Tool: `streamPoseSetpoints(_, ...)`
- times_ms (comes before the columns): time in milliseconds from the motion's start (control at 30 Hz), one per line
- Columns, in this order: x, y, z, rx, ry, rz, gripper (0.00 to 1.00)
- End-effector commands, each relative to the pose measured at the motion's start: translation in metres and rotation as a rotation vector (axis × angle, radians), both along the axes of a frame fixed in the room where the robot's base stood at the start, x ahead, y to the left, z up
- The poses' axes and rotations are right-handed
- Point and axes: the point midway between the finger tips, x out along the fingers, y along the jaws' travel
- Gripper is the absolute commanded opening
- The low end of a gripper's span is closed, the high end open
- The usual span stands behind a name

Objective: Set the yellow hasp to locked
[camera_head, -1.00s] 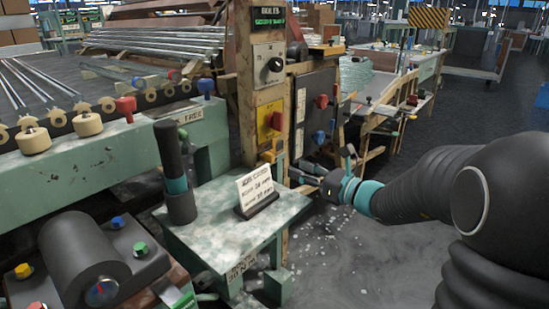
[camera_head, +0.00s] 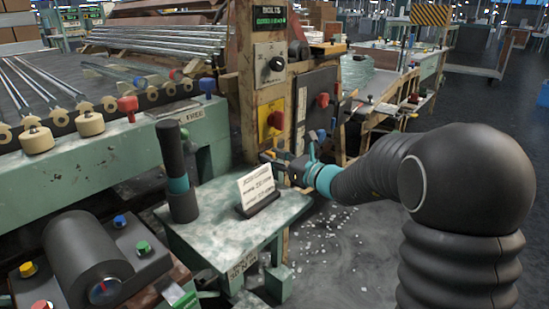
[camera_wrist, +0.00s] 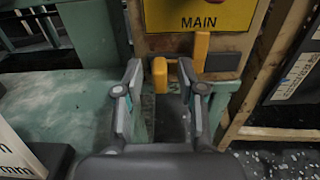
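The yellow hasp shows in the wrist view as a short upright block (camera_wrist: 160,75) and a taller upright bar (camera_wrist: 201,52) to its right. They sit by a dark plate below the yellow MAIN panel (camera_wrist: 196,15). My gripper (camera_wrist: 160,86) is open, and the short block appears between its fingertips. The taller bar stands just beyond the right fingertip. I cannot tell whether either finger touches the hasp. In the camera_head view my gripper (camera_head: 276,167) is at the wooden post, below the yellow panel (camera_head: 270,122), and mostly hides the hasp.
A green stand (camera_head: 215,232) in front carries a white sign card (camera_head: 258,187) and a dark upright cylinder (camera_head: 176,175). The wooden post (camera_head: 268,85) bears a black selector knob (camera_head: 275,64). A dark box with a red knob (camera_head: 322,100) is to its right.

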Motion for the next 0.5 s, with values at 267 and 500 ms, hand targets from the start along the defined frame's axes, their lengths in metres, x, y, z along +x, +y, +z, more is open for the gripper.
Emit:
streamPoseSetpoints(267,-0.0002,-0.0002,0.0001,0.0,0.0,0.0,0.0)
streamPoseSetpoints(500,0.0078,-0.0065,-0.0006,-0.001,-0.002,-0.001,0.0)
